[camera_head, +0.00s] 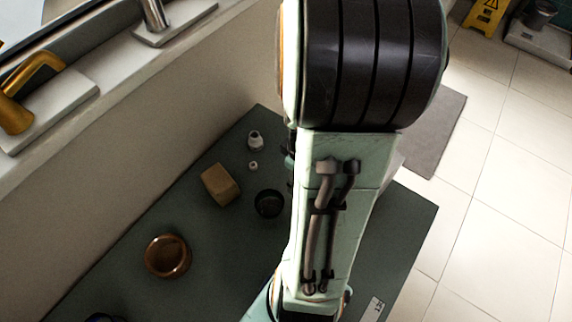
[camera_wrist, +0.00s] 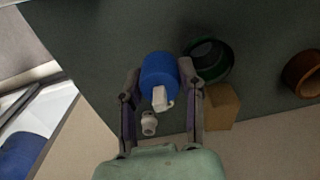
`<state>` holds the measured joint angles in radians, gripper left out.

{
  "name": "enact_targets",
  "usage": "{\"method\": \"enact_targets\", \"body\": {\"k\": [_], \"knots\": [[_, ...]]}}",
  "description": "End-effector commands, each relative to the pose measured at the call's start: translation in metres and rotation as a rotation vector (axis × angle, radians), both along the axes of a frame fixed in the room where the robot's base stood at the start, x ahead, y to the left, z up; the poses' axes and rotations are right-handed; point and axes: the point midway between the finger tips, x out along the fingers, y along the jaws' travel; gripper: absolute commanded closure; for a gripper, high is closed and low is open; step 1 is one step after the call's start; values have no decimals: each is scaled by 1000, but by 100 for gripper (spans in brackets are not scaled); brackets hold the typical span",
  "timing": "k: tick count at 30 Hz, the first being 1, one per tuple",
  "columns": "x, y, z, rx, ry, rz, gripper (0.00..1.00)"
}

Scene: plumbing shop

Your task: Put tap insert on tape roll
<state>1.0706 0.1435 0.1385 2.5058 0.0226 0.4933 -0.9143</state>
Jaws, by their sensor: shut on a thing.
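In the wrist view my gripper (camera_wrist: 160,76) has its two fingers on either side of a blue cylinder with a white stem, which looks like the tap insert (camera_wrist: 158,72). The gripper is shut on it. The head view hides the insert and most of the gripper behind my arm. A glossy brown ring, which looks like the tape roll (camera_head: 167,256), lies on the green table at the left; it also shows at the right edge of the wrist view (camera_wrist: 303,74). The insert is apart from this ring.
A dark round hollow piece (camera_head: 268,203) and a tan block (camera_head: 220,185) stand between my arm and the brown ring. Small white fittings (camera_head: 255,141) are near the wall. A dark blue item (camera_head: 103,317) is cut off at lower left. Bare table (camera_head: 215,270) lies right of the ring.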

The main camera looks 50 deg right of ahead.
Motion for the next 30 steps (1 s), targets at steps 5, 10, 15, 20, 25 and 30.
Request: {"method": "enact_targets", "body": {"k": [5, 10, 15, 20, 25, 30], "knots": [[-4, 6, 3, 0, 0, 0, 99], [-5, 7, 3, 4, 3, 32, 99], [5, -6, 11, -9, 0, 165, 99], [43, 2, 14, -15, -2, 390, 99], [92, 33, 16, -20, -7, 663, 99], [144, 97, 16, -20, -12, 999, 99]]}}
